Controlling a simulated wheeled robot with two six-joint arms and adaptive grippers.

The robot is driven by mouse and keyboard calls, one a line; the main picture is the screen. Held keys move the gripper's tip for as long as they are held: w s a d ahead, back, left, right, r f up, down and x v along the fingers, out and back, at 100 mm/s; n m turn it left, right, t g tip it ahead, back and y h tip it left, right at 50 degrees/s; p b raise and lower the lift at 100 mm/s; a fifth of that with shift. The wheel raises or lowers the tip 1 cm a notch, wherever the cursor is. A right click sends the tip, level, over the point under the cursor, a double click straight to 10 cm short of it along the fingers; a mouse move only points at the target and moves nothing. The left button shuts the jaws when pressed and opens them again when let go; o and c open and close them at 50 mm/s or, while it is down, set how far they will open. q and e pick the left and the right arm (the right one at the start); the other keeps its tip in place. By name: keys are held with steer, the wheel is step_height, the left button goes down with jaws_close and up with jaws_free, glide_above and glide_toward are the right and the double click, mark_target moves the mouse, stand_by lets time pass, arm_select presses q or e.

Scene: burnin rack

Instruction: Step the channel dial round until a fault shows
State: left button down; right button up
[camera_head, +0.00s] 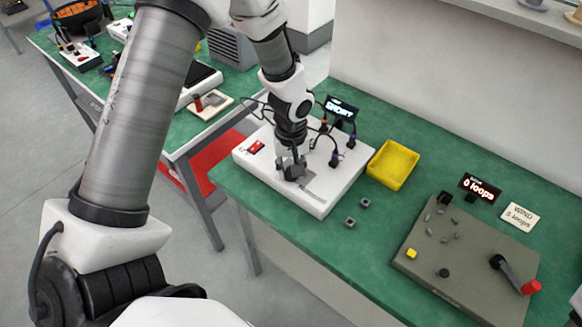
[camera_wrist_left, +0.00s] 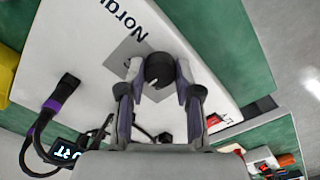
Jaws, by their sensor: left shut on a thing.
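The white test box (camera_head: 318,204) stands on the green bench. The channel dial (camera_wrist_left: 158,70) is a dark round knob on a grey patch of the box top. My left gripper (camera_head: 291,170) points down at it, and in the left wrist view its two fingers stand on either side of the knob, shut on it. The dial is mostly hidden by the gripper in the head view. The small display (camera_head: 341,109) behind the box reads "SHORT" in the head view; part of that word shows in the left wrist view (camera_wrist_left: 68,152). My right gripper is not in view.
Cables with dark plugs (camera_head: 335,159) rise from the box's back. A yellow tray (camera_head: 393,164) and two small grey blocks (camera_head: 350,222) lie to its right. Further right are a grey winding board (camera_head: 470,262) with a red-handled crank, a "0 loops" display (camera_head: 480,188) and a sign (camera_head: 521,214).

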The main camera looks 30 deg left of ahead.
arm_select(q)
steer(key=shift+s+f, duration=0.15)
steer(key=c, duration=0.8)
jaws_free()
step_height(320, 180, up, 12)
steer(key=shift+r, duration=0.1)
